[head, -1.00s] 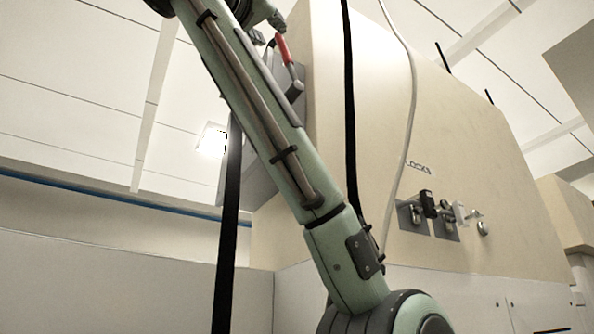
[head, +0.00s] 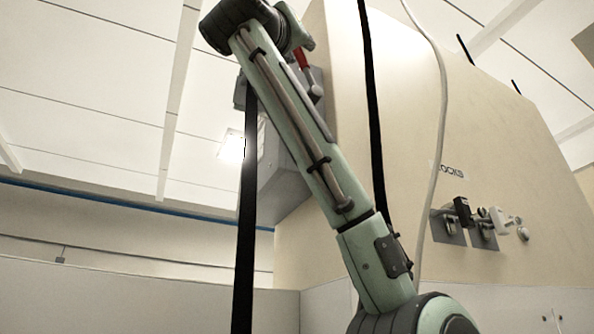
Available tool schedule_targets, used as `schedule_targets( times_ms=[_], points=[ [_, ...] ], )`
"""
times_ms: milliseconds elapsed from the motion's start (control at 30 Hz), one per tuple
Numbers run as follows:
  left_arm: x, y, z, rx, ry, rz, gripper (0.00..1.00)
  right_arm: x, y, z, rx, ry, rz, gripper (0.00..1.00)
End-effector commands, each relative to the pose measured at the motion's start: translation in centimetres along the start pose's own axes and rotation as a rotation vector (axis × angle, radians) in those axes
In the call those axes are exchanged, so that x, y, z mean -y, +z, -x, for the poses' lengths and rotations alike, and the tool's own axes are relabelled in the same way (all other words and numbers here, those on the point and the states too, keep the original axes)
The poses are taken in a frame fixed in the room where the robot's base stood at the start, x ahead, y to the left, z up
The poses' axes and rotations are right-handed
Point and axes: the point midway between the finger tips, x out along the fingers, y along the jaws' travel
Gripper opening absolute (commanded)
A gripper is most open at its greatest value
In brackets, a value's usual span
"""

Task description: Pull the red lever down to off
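The red lever (head: 302,59) is at the upper middle of the head view. Its grey lower end meets a grey box (head: 285,185) on the side of a large cream cabinet. The lever's handle points up and slightly left. My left arm rises from the lower right and bends at the top. The pale green end of my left gripper (head: 297,30) is at the lever's upper end and hides its top. I cannot tell whether it touches the lever, and its fingers are not clear. My arm hides much of the box. My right gripper is not in view.
The cream cabinet (head: 400,120) fills the right side. A black cable and a pale cable (head: 441,120) hang in front of it. Several small knobs or latches (head: 462,211) stick out at the right. A black post (head: 246,230) stands left of my arm.

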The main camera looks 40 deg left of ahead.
Motion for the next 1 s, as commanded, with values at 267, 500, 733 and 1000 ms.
schedule_targets(
  times_ms=[267,500,733,1000],
  points=[
    [0.00,0.02,-0.03,0.000,0.000,0.000,0.19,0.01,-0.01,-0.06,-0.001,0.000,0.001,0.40],
    [0.00,0.02,-0.01,0.000,0.000,0.000,0.00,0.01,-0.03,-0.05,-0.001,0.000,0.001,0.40],
    [-0.01,0.01,0.00,0.000,0.000,0.000,0.00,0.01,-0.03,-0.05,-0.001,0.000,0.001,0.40],
    [0.23,0.05,0.38,-0.029,-0.010,0.017,0.00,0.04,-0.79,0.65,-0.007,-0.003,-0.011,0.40]
  ],
)
